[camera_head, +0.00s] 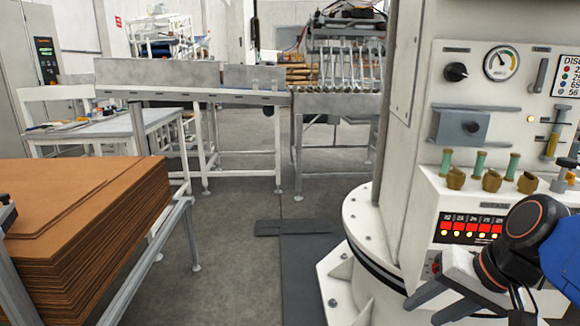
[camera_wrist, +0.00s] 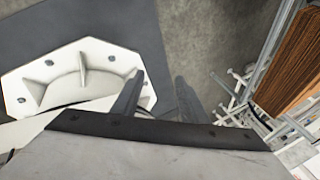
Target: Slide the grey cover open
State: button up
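The grey cover (camera_head: 450,127) is a flat blue-grey plate with a dark round knob (camera_head: 472,127). It sits between two rails on the white panel of the column, at the right of the head view. My gripper (camera_head: 436,304) is at the lower right of the head view, well below the cover and apart from it. In the wrist view my gripper (camera_wrist: 157,95) has its two grey fingers spread with nothing between them. The cover does not show in the wrist view. What lies behind the cover is hidden.
Around the cover are a gauge (camera_head: 502,63), a black knob (camera_head: 456,72), a lever (camera_head: 540,76) and a valve (camera_head: 552,140). Below it, green-topped fittings (camera_head: 480,163) stick out above a red display (camera_head: 472,228). A cardboard stack (camera_head: 90,215) stands left; the floor between is mostly clear.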

jog(key=s+f+n+h, duration=0.1)
jog(key=s+d+f+n+h, duration=0.1)
jog(key=f, duration=0.1)
jog(key=shift+s+d+f+n, duration=0.15)
jog(key=shift+s+n, duration=0.1)
jog(key=shift+n, duration=0.15)
jog(key=shift+s+d+f+n+t+h, duration=0.3)
jog(key=shift+d+f+n+h, duration=0.3)
jog(key=shift+n+h, duration=0.2)
notch_tip(320, 180, up, 52)
jog(key=m+h, duration=0.1)
jog(key=m, duration=0.3)
send_over(475, 124)
jog(key=s+a, duration=0.2)
jog(key=s, duration=0.5)
jog(key=x, duration=1.7)
jog(key=shift+s+d+f, duration=0.15)
jog(key=shift+s+f, duration=0.1)
jog(key=shift+f, duration=0.15)
jog(key=shift+d, duration=0.1)
grip_shut()
